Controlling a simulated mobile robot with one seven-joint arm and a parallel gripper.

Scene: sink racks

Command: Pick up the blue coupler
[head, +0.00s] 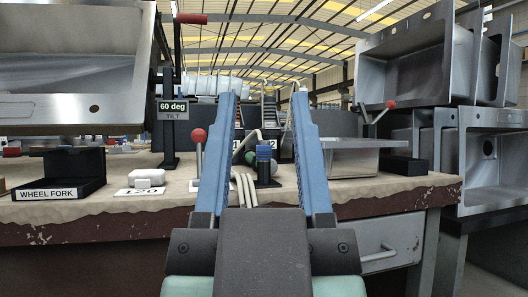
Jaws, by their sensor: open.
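The gripper is empty, and neither finger appears to touch the coupler. I cannot tell how far the fingertips are from the coupler in depth.
Beside the coupler are a green rounded item (250,157) and pale hoses (244,188). A red-knobbed lever (198,137) stands left, near a white block (147,178) and black WHEEL FORK holder (62,178). Steel sinks (420,55) are stacked right; another sink (75,85) overhangs the left.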

